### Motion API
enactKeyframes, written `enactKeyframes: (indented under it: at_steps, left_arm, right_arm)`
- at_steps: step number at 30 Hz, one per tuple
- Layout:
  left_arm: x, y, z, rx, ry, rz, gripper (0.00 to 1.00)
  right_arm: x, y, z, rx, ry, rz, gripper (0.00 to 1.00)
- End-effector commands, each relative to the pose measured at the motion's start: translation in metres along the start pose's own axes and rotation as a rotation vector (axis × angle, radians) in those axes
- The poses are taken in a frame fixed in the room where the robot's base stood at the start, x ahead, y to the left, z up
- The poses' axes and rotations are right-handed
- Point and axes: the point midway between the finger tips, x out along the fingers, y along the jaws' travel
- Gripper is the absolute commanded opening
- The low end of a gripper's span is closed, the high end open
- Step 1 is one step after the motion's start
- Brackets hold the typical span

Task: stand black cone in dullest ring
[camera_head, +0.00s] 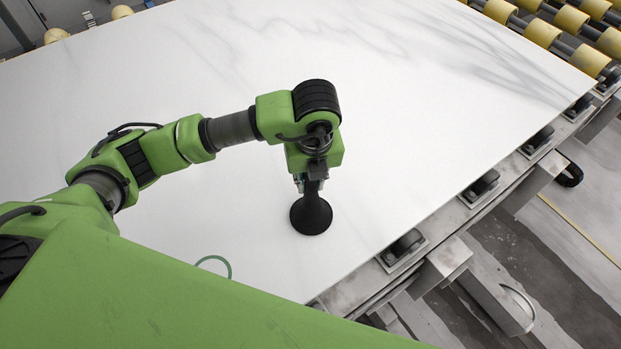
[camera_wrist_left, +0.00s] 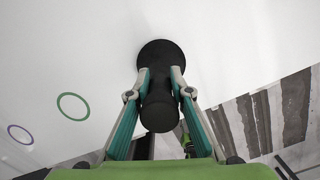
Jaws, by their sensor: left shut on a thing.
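The black cone (camera_head: 311,215) is upright, wide end down, near the front right part of the slab. I cannot tell whether its base touches the slab or hangs just above it. My left gripper (camera_head: 312,184) is shut on the cone's narrow upper part. In the left wrist view the fingers (camera_wrist_left: 160,78) close on both sides of the cone (camera_wrist_left: 160,53). A green ring (camera_head: 229,266) lies left of the cone, partly hidden by my green body. The wrist view shows this green ring (camera_wrist_left: 72,93) whole and empty, with an empty purple ring (camera_wrist_left: 20,125) beyond it. My right gripper is not in view.
The white slab (camera_head: 420,130) is wide and mostly clear around the cone. Its right edge drops to a metal frame with black supports (camera_head: 402,245). Yellow rollers (camera_head: 543,32) stand at the back right.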

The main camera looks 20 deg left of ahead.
Motion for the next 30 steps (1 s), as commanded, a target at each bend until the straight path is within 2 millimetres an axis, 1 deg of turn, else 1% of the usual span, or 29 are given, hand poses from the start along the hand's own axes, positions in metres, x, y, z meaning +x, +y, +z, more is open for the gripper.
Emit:
enactKeyframes:
  at_steps: [4, 5, 6, 7, 16, 19, 21, 23, 26, 30]
  left_arm:
    - [0.003, 0.000, 0.000, 0.000, -0.001, -0.002, 0.00]
    - [0.003, 0.000, 0.000, 0.000, 0.000, 0.000, 0.25]
    - [0.002, 0.000, 0.000, 0.000, 0.000, 0.000, 0.35]
    - [0.002, 0.000, 0.000, 0.000, 0.000, 0.000, 0.37]
    - [0.002, 0.000, 0.000, 0.000, 0.000, 0.000, 0.37]
    - [-0.002, 0.000, 0.000, 0.000, 0.000, 0.000, 0.37]
    - [-0.006, -0.001, 0.000, 0.000, -0.001, -0.004, 0.37]
    - [-0.016, -0.002, 0.001, 0.001, -0.003, -0.005, 0.37]
    - [-0.037, -0.002, 0.001, 0.001, -0.004, -0.007, 0.37]
    - [-0.072, -0.002, 0.001, 0.002, -0.006, -0.005, 0.37]
  right_arm:
    - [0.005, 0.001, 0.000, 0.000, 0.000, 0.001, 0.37]
    - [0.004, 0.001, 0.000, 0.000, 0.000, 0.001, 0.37]
    - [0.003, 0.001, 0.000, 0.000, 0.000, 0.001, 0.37]
    - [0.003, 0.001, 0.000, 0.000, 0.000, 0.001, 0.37]
    - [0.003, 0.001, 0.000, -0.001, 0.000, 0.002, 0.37]
    - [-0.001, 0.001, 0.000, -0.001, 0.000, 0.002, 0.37]
    - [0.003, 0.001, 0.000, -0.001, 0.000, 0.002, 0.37]
    - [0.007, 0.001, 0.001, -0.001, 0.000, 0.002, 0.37]
    - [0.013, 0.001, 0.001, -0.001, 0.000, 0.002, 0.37]
    - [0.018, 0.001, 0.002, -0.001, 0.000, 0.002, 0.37]
